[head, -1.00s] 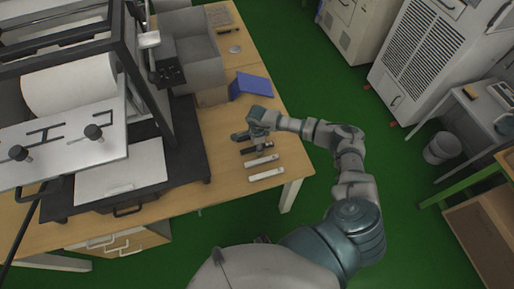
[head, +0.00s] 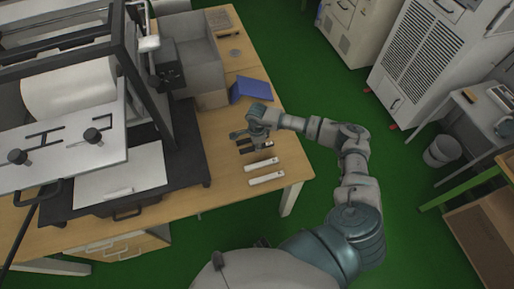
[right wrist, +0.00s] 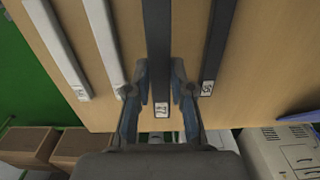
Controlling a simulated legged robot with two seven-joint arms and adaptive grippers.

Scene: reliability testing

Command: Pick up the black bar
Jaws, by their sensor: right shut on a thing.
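My right gripper (head: 247,139) is over the front right of the wooden table in the head view. In the right wrist view its fingers (right wrist: 160,78) are on either side of a black bar (right wrist: 158,35), near its labelled end, and shut on it. Whether this bar is clear of the table is hard to tell. A second black bar (right wrist: 217,40) lies just to the right in that view. Two white bars lie to the left, one nearer (right wrist: 102,38) and one farther (right wrist: 55,45). My left gripper is not in view.
The wooden table (head: 222,185) has a blue object (head: 250,89) behind the gripper and a large machine (head: 100,140) on the left. The two white bars show in front of the gripper, the upper (head: 262,164) and lower (head: 267,178). Green floor is to the right.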

